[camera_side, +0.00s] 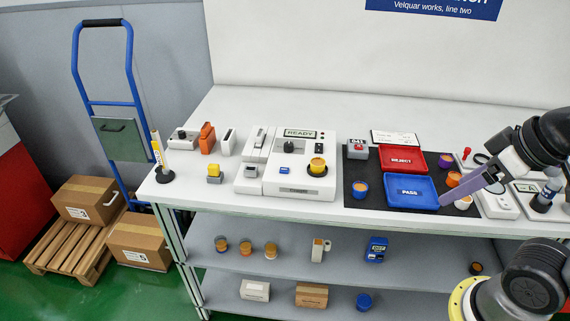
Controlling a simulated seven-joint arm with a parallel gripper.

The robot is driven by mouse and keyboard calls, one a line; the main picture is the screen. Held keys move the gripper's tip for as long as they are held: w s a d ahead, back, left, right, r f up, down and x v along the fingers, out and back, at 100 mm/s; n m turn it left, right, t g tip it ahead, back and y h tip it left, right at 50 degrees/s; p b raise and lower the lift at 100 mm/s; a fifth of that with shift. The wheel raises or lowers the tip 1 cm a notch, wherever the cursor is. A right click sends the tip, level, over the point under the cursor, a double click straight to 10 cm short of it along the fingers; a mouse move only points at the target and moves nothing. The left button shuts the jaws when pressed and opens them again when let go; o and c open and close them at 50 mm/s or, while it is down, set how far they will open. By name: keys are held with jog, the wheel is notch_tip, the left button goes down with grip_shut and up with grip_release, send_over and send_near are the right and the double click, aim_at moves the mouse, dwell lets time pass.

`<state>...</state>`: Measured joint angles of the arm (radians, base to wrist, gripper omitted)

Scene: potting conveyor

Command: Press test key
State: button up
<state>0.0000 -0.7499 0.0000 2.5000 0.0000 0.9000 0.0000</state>
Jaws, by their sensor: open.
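The white test machine (297,190) stands left of the middle of the table. Its display (300,133) reads READY. A small blue key (285,171) is on its front part, with a black knob (289,144) behind it. An orange and yellow pot (317,165) sits in the black round seat at the machine's right. My gripper (443,203) comes in from the right, with its fingertips by the right edge of the blue PASS tray (409,205). It is open, seen nearly edge-on, and well to the right of the machine. I see nothing in it.
The red REJECT tray (403,172) lies behind the PASS tray on a black mat (351,175). A grey box with a red button (358,149) stands between machine and trays. Several small pots stand around the trays. A yellow-and-white post (157,150) stands at the left table edge.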

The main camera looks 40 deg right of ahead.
dwell(0.3)
grip_shut()
dwell(0.3)
dwell(1.3)
